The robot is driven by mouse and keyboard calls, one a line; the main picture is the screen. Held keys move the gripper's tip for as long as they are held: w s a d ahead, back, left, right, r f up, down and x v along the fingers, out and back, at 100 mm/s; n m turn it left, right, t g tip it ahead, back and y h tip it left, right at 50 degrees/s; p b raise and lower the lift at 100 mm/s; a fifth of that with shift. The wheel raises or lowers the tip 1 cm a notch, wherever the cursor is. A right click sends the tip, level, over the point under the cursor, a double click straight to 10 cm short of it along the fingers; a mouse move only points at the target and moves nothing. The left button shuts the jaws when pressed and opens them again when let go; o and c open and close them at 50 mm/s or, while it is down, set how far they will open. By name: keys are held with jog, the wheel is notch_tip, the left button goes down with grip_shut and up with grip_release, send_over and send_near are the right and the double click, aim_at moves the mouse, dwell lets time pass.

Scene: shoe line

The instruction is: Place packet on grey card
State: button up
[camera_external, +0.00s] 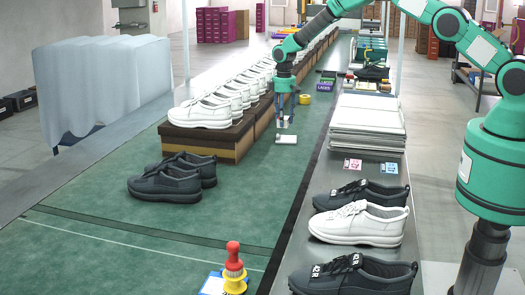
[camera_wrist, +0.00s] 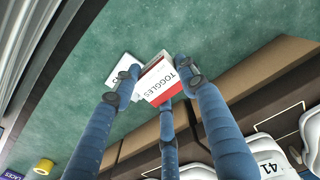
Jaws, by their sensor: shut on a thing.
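My gripper (camera_external: 285,108) has blue fingers, pointing down over the green mat beside the row of shoe boxes. In the wrist view, my gripper (camera_wrist: 155,82) is shut on a white packet (camera_wrist: 162,80) with a red band and the word TOGGLES. The packet (camera_external: 284,122) is small and partly hidden by the fingers in the external view. A pale grey-white card (camera_external: 287,139) lies flat on the mat just below it. In the wrist view the card (camera_wrist: 118,68) shows left of the packet, partly covered by a finger. The packet appears held above the card; the exact gap is unclear.
Shoe boxes (camera_external: 206,146) topped with white shoes (camera_external: 205,112) stand close left of my gripper. A yellow tape roll (camera_external: 305,99) lies behind, at right. Dark shoes (camera_external: 167,183) sit front left. The mat (camera_external: 230,205) is clear in front of the card.

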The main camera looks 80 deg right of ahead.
jog(key=r, duration=0.1)
send_over(293, 139)
jog(key=shift+a, duration=0.25)
jog(key=shift+f, duration=3.1)
jog(key=shift+f+b, duration=0.35)
jog(key=shift+f, duration=1.5)
jog(key=shift+f, duration=0.2)
jog(key=o, duration=1.2)
